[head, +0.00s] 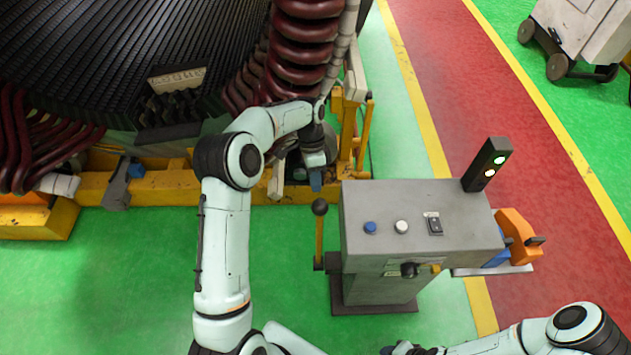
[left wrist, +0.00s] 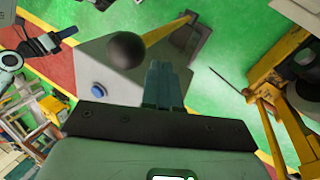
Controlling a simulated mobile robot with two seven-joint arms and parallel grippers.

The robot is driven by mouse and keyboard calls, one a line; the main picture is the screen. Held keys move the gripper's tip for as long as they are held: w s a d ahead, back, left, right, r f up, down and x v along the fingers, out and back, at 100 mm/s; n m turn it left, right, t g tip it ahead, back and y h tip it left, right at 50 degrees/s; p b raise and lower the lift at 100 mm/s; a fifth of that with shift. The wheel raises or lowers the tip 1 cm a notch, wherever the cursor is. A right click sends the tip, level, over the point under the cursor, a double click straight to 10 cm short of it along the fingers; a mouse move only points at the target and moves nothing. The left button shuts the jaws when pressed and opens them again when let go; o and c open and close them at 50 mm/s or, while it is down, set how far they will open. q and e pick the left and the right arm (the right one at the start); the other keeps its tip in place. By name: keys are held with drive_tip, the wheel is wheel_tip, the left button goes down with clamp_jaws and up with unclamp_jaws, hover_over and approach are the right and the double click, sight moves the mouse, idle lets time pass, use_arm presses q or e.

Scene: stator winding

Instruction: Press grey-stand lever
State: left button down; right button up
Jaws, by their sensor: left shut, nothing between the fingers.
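The grey stand (head: 415,215) has a lever on its left side, with a black ball knob (head: 320,207) on a yellow rod (head: 319,240). My left gripper (head: 316,184) is shut and empty, just beyond the knob in the head view. In the left wrist view the knob (left wrist: 125,50) shows to the left of the shut fingers (left wrist: 166,84), and a gap shows between them. The yellow rod (left wrist: 168,30) runs up and right from the knob. My right gripper (head: 402,348) is only partly in view at the bottom edge, and its fingers cannot be made out.
The stand's top carries a blue button (head: 370,227), a white button (head: 401,227) and a switch (head: 435,224). A signal light (head: 488,165) rises at its far right corner. The stator (head: 110,60) and its yellow frame (head: 160,183) lie beyond. Green floor is clear on the left.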

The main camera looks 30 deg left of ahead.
sight(317, 200)
use_arm(q)
drive_tip(key=x, duration=0.6)
drive_tip(key=shift+s+b, duration=0.15)
drive_tip(key=shift+b, duration=0.15)
drive_tip(key=shift+s+d+f, duration=0.1)
drive_tip(key=shift+f, duration=0.35)
use_arm(e)
drive_tip(key=shift+s+f, duration=0.6)
drive_tip(key=shift+s, duration=0.1)
